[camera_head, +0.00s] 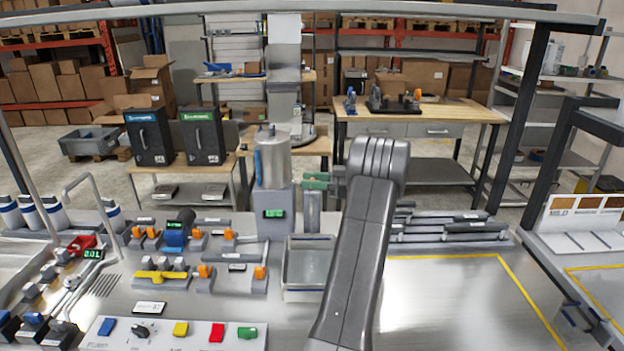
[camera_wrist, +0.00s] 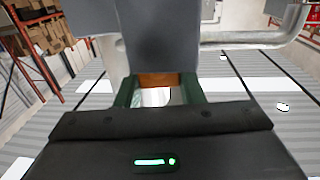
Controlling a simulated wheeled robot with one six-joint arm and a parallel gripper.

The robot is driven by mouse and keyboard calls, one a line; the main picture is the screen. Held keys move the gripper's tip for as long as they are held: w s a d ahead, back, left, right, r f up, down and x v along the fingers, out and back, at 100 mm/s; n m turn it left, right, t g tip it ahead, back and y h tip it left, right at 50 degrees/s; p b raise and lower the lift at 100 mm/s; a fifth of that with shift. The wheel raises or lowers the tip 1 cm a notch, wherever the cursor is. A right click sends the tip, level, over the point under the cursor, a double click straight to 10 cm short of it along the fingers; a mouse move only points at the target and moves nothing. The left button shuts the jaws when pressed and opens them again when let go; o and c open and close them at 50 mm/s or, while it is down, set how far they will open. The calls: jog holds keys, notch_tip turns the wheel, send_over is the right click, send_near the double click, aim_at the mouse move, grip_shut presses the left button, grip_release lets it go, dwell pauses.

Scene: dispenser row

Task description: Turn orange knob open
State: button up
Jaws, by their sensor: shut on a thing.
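My gripper (camera_head: 316,182) is at the right side of the dispenser, a metal cylinder (camera_head: 273,165) on a grey base with a green display. In the wrist view, the green fingers of my gripper (camera_wrist: 158,88) are shut on an orange piece, which I take to be the orange knob (camera_wrist: 158,79). A grey block (camera_wrist: 150,38) stands just beyond it and covers the upper middle of that view. In the head view the held knob is hidden by the fingers; its turn angle cannot be told.
A clear-walled bin (camera_head: 308,268) stands below my gripper. Valves with small orange handles (camera_head: 203,271) and a yellow lever (camera_head: 160,275) fill the bench to the left. A button panel (camera_head: 180,333) lies in front. The yellow-outlined bench area (camera_head: 450,300) at right is clear.

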jog(key=shift+r+n+g, duration=0.1)
jog(key=shift+n+g, duration=0.4)
jog(key=shift+g, duration=0.6)
jog(key=o, duration=1)
